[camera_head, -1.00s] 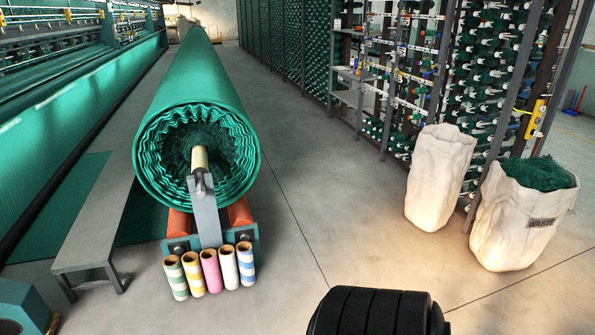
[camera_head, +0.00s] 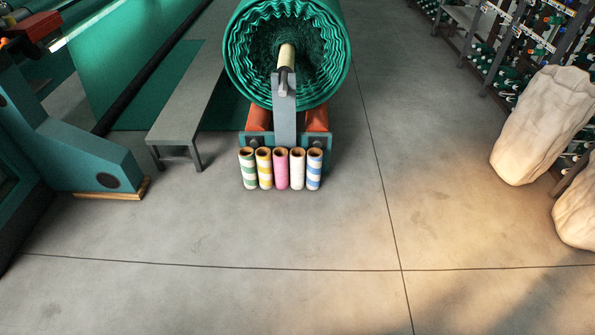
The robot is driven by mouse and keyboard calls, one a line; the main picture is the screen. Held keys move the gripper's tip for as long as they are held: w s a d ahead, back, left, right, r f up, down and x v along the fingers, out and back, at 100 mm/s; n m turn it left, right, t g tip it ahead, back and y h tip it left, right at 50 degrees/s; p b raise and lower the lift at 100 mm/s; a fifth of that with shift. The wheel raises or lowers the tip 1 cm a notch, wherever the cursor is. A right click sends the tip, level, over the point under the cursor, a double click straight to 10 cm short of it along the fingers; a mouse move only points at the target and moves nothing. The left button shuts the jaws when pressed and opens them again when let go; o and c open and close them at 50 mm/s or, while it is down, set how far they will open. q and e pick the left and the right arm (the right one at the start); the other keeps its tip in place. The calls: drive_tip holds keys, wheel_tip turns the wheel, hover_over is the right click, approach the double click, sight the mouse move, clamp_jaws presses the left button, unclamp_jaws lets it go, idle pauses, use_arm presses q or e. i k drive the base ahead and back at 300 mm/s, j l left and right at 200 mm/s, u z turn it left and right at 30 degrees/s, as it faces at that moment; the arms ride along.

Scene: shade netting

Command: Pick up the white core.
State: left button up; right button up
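The white core (camera_head: 297,170) is a plain white upright tube with a brown inner rim. It stands on the floor in a row of cores, between the pink core (camera_head: 281,170) and the blue-and-white striped core (camera_head: 314,170). A green-and-white core (camera_head: 248,170) and a yellow-and-white core (camera_head: 264,169) stand at the left of the row. Neither of my grippers shows in the head view.
Behind the cores is a stand with a large green netting roll (camera_head: 335,50). A grey bench (camera_head: 190,90) stands to the left, a teal machine part (camera_head: 90,155) further left. Cream sacks (camera_head: 540,125) stand at the right. The floor (camera_head: 290,295) in front is clear.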

sight(296, 154)
drive_tip(key=i+l, duration=0.45)
drive_tip(key=i, duration=0.15)
drive_tip(key=i+l, duration=0.45)
drive_tip(key=i, duration=0.15)
